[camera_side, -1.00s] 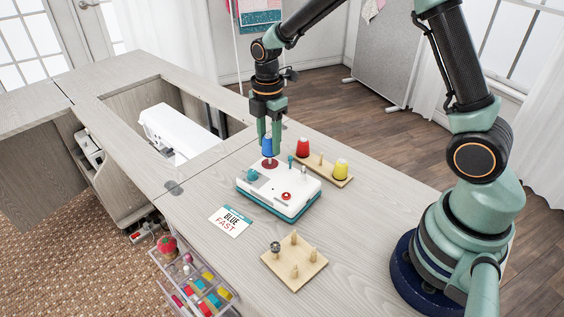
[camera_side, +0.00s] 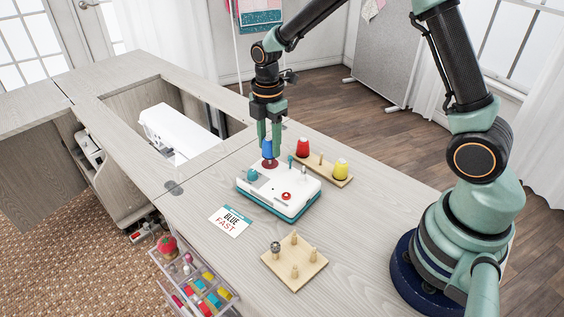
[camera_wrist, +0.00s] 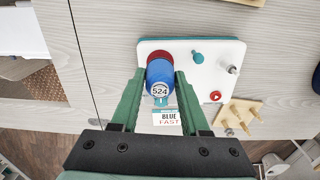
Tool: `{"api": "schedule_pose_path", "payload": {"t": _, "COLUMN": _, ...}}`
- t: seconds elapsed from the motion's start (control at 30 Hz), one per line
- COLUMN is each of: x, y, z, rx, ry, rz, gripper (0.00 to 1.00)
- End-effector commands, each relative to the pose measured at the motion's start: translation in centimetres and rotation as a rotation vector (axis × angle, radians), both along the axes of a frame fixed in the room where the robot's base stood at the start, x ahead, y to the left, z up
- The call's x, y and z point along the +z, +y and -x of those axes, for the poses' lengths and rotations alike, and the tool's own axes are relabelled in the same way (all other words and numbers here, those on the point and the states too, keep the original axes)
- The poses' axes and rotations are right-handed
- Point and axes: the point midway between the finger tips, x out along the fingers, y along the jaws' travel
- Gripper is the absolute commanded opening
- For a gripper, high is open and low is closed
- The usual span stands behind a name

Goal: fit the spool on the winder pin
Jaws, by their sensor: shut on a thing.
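The blue spool (camera_side: 267,149) is between the fingers of my gripper (camera_side: 268,140), upright above the red disc (camera_side: 270,163) on the white and teal winder (camera_side: 295,190). In the wrist view, my gripper (camera_wrist: 159,88) is shut on the blue spool (camera_wrist: 159,72), whose top label reads 524. The red disc (camera_wrist: 154,56) shows partly behind the spool. The winder pin is not visible; the spool hides the disc's middle. I cannot tell whether the spool touches the disc. A card (camera_side: 230,221) reading BLUE FAST lies in front of the winder.
A wooden rack (camera_side: 323,172) behind the winder holds a red spool (camera_side: 303,148) and a yellow spool (camera_side: 341,168). A pegged wooden board (camera_side: 289,277) lies at the front, with a small metallic piece (camera_side: 275,248) on one peg. A white sewing machine (camera_side: 178,131) sits in the recess at left.

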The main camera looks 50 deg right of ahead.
Motion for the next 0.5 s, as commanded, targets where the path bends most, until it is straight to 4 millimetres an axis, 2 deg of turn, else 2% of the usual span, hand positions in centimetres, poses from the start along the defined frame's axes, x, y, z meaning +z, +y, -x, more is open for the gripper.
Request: {"api": "schedule_pose_path", "payload": {"t": 0.5, "x": -0.75, "y": 0.0, "z": 0.02, "rx": 0.0, "ry": 0.001, "rz": 0.0, "gripper": 0.0}}
